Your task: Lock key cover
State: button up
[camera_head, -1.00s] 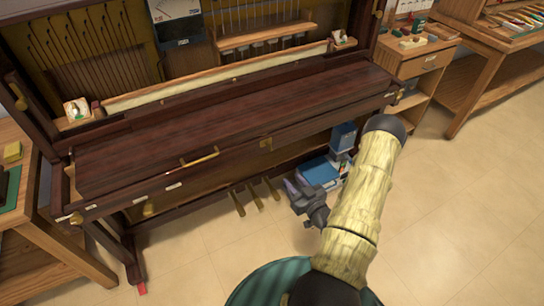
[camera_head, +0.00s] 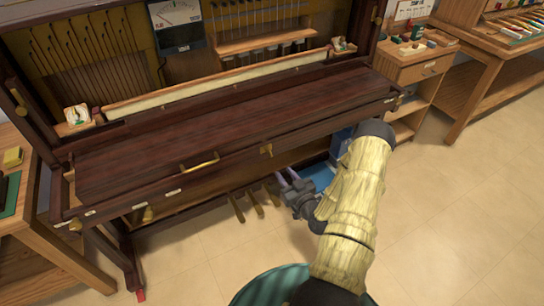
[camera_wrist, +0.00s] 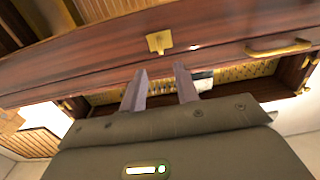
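The dark red-brown key cover (camera_head: 225,125) lies closed and flat across the piano. A brass lock piece (camera_head: 266,150) sits on the front edge, right of a brass handle (camera_head: 199,162). In the wrist view the brass lock piece (camera_wrist: 159,41) is just beyond the fingertips, and the handle (camera_wrist: 280,47) is to its right. My gripper (camera_head: 283,178) is below the lock piece in the head view, apart from it. In the wrist view the two fingers of my gripper (camera_wrist: 160,72) are spread with an empty gap between them.
Brass pedals (camera_head: 255,203) hang low beneath the piano. A blue box (camera_head: 318,177) is under it, partly hidden by my arm. A wooden drawer cabinet (camera_head: 412,70) stands at the right and a wooden side table (camera_head: 20,225) at the left.

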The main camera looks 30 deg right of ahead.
aim_at(269, 153)
jog(key=w, duration=1)
jog(key=shift+w+a, duration=0.2)
grip_shut()
